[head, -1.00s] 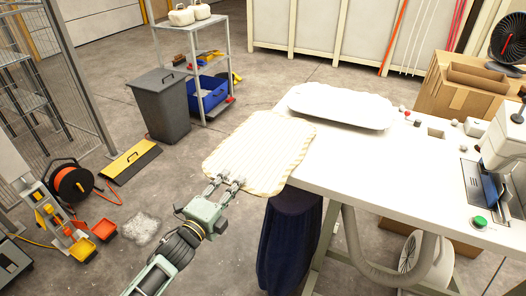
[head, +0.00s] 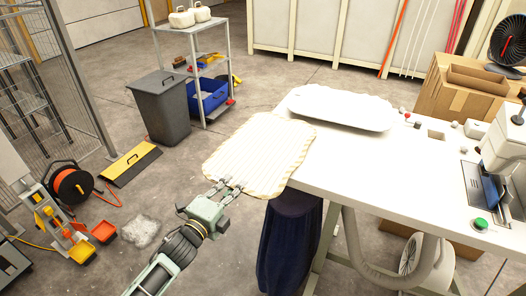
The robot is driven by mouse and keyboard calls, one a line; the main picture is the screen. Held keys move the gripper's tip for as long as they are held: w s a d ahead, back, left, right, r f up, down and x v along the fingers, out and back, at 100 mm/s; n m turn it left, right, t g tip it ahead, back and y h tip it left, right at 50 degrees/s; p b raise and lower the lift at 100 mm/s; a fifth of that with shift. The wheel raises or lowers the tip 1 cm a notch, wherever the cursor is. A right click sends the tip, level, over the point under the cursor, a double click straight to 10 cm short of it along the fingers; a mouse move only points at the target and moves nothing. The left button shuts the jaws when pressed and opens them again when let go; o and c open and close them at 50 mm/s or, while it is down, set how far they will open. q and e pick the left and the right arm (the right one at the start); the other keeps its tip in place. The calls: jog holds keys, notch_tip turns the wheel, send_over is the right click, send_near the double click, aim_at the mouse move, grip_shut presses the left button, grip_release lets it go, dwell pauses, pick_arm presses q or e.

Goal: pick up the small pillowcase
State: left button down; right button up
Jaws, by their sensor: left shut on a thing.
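The small pillowcase (head: 258,150) is a cream, faintly striped cloth with a wavy edge. It lies flat at the left end of the white table, with much of it reaching out past the table's left edge. My left gripper (head: 228,184) comes in from the lower left and is shut on the pillowcase's near left edge; its fingertips are partly hidden by the cloth. A larger white pillow-shaped piece (head: 340,107) lies behind it on the table. My right gripper is not in view.
The white table (head: 400,165) carries a machine with a green button (head: 480,223) at the right. A dark blue bag (head: 290,245) hangs below the table's left end. A grey bin (head: 162,108) and a shelf cart (head: 197,50) stand on the floor behind.

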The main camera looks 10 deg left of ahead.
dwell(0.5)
pick_arm(q)
notch_tip(320, 180, up, 5)
jog(key=p, duration=0.4)
jog(key=shift+r+p, duration=0.1)
jog(key=shift+p, duration=0.25)
